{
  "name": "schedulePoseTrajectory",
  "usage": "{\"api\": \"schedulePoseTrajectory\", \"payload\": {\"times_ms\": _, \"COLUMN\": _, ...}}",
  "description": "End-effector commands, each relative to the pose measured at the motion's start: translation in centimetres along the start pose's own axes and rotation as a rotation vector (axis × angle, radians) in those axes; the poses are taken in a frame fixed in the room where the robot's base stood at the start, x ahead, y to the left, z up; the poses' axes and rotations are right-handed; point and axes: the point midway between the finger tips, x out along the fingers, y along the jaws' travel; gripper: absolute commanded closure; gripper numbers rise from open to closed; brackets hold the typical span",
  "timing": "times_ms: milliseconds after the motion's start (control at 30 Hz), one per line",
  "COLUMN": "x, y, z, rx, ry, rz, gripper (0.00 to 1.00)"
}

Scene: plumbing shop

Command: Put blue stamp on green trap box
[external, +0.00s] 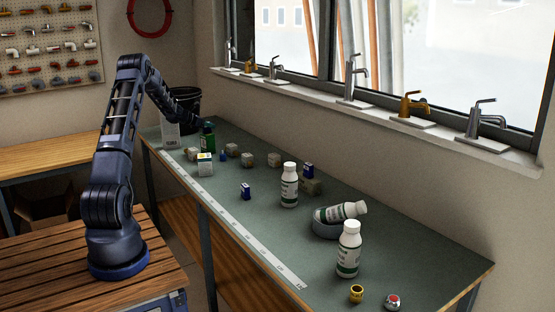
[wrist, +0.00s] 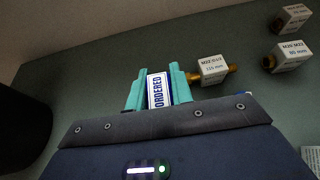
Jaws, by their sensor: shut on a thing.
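My gripper (wrist: 158,78) has its teal fingers closed on the sides of a stamp (wrist: 157,92) with a white, blue-edged face reading "ORDERED". In the external view my arm reaches to the far left end of the bench, where a dark green upright shape (external: 208,138) shows at its end. I cannot tell whether this is the green trap box. No green box shows in the wrist view.
Several small cartons (external: 247,160) stand right of my gripper; one carton (wrist: 212,68) with a brass fitting is close to the fingers. A black bucket (external: 187,100) is behind. White bottles (external: 289,185) and blue stamps (external: 246,191) stand farther along. The bench front is mostly clear.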

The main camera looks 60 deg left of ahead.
Motion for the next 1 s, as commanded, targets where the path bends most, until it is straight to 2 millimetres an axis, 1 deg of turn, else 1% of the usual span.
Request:
{"api": "schedulePoseTrajectory", "payload": {"times_ms": 367, "x": 0.2, "y": 0.0, "z": -0.3, "rx": 0.001, "ry": 0.000, "rz": 0.000, "gripper": 1.00}}
{"api": "schedulePoseTrajectory", "payload": {"times_ms": 400, "x": 0.2, "y": 0.0, "z": -0.4, "rx": 0.001, "ry": 0.000, "rz": 0.000, "gripper": 0.76}}
{"api": "schedulePoseTrajectory", "payload": {"times_ms": 467, "x": 0.2, "y": 0.0, "z": -0.4, "rx": 0.001, "ry": 0.000, "rz": 0.000, "gripper": 0.64}}
{"api": "schedulePoseTrajectory", "payload": {"times_ms": 500, "x": 0.2, "y": 0.0, "z": -0.4, "rx": 0.001, "ry": 0.000, "rz": 0.000, "gripper": 0.56}}
{"api": "schedulePoseTrajectory", "payload": {"times_ms": 767, "x": 0.2, "y": 0.0, "z": -0.3, "rx": 0.001, "ry": 0.000, "rz": 0.000, "gripper": 0.56}}
{"api": "schedulePoseTrajectory", "payload": {"times_ms": 867, "x": 0.1, "y": 0.0, "z": 0.0, "rx": 0.002, "ry": 0.000, "rz": 0.000, "gripper": 0.56}}
{"api": "schedulePoseTrajectory", "payload": {"times_ms": 1000, "x": -1.5, "y": 0.1, "z": -0.1, "rx": 0.001, "ry": 0.000, "rz": 0.003, "gripper": 0.56}}
